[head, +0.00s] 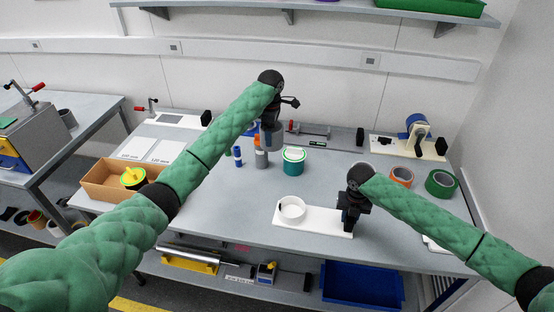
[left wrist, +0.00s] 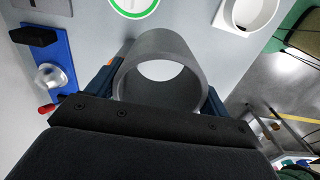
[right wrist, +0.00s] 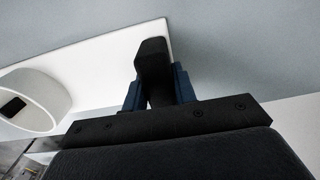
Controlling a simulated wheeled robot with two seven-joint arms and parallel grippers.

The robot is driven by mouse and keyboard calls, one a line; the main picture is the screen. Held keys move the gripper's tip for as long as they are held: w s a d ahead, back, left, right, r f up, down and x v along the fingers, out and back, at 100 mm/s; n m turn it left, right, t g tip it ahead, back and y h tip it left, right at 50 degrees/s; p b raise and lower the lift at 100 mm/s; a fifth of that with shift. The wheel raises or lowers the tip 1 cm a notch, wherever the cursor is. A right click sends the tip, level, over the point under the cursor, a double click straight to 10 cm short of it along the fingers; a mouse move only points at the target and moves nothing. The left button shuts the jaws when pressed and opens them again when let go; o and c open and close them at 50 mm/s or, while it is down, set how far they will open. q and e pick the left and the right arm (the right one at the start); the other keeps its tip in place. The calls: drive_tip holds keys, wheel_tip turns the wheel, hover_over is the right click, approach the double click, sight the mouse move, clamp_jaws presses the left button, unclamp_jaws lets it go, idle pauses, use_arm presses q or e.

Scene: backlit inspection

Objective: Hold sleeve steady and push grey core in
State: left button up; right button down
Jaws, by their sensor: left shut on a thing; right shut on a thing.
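The grey core (left wrist: 160,45), a hollow tube, is between the fingers of my left gripper (head: 270,138), which is shut on it. In the head view it is partly hidden by my gripper, above the far part of the bench. The white sleeve (head: 292,209), a short open ring, sits on a white board (head: 316,224), apart from the core and to its front right. A small dark patch shows on the sleeve's inside. My right gripper (head: 350,208) is shut on the black handle (right wrist: 152,62) at the board's right end. The sleeve also shows in the right wrist view (right wrist: 52,88).
Orange tape (head: 401,177) and green tape (head: 441,184) lie at right. A cardboard box (head: 108,183) stands at left. The bench left of the sleeve is clear.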

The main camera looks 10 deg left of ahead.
use_arm(q)
wheel_tip(320, 180, down, 18)
drive_tip(key=shift+r, duration=0.25)
idle(0.3)
drive_tip(key=shift+f, duration=0.1)
drive_tip(key=o, duration=1.1)
wheel_tip(320, 180, up, 12)
drive_tip(key=shift+f, duration=6.3)
